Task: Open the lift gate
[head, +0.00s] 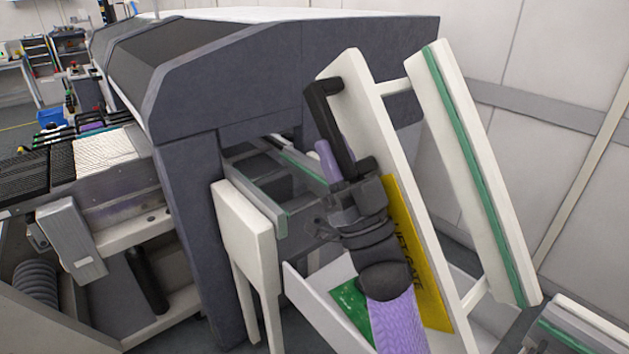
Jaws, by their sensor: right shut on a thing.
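The lift gate (358,85) is a pair of white rails with a green strip along the far one, in the right half of the head view. It stands steeply tilted, its upper end leaning left. A yellow label on it reads "LIFT GATE" (410,240), partly covered by my arm. A black bar handle (322,105) is fixed to the near rail. My right gripper (342,170) is shut on the handle's lower part; its jaws and wrist hide that end. My left gripper is not in view.
A big dark grey machine (230,85) stands just behind and left of the gate. A white panel on legs (245,235) and a white tray with a green board (350,305) are close to my right arm. A conveyor end (570,335) sits at lower right.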

